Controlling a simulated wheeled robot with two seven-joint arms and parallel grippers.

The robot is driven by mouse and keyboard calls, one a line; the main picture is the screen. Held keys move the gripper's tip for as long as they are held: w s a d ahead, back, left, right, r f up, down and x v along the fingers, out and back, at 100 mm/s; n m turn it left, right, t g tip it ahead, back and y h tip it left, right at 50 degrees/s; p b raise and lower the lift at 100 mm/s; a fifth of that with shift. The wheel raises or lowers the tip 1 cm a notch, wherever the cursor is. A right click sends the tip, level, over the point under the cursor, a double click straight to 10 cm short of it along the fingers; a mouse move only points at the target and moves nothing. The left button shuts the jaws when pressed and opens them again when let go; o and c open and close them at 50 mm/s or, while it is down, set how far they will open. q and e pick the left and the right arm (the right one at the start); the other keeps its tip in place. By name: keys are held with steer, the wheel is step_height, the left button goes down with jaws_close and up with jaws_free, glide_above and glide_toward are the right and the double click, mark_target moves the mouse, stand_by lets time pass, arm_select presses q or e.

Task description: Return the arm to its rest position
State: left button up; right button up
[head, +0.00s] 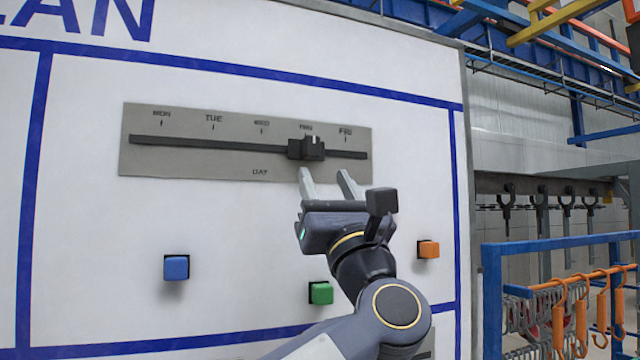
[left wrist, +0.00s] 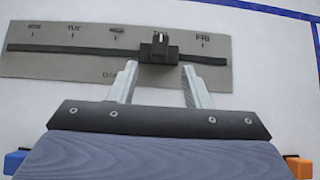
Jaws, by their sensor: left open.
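My left gripper (head: 325,182) is open and empty in front of the white board, just below the black slider knob (head: 306,148). Its two grey fingers are spread apart, and they also show in the left wrist view (left wrist: 158,82). The knob also shows in the left wrist view (left wrist: 158,49), beyond and between the fingertips, with nothing gripping it. The knob sits on the dark track of the grey day panel (head: 190,162), at THU, left of FRI. My left arm comes up from the bottom. My right gripper is not in view.
Blue (head: 176,267), green (head: 320,292) and orange (head: 428,249) buttons are on the white board (head: 90,230) around my arm. A blue rack (head: 491,300) with orange hooks stands at the right. Several dark hooks hang behind it.

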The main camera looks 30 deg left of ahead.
arm_select(q)
steer(key=shift+s+d+f, duration=0.15)
stand_by(0.4)
step_height(320, 180, down, 26)
steer(key=d+m+t+h, duration=0.1)
steer(key=d+m+h, duration=0.2)
steer(key=m+h, duration=2.75)
steer(key=s+f+m+g+y, duration=0.2)
steer(key=s+f+m+g, duration=0.2)
steer(key=f, duration=0.6)
steer(key=s+f+m+g+y, duration=0.2)
steer(key=s+f+m+g, duration=0.2)
steer(key=s+f, duration=0.5)
steer(key=s+f+m+g+y, duration=0.2)
steer(key=s+f+m+g, duration=0.2)
steer(key=f, duration=0.8)
steer(key=s+m, duration=0.2)
steer(key=s, duration=0.1)
steer(key=shift+a+f+g, duration=0.25)
steer(key=shift+f+g, duration=0.1)
steer(key=shift+g, duration=0.05)
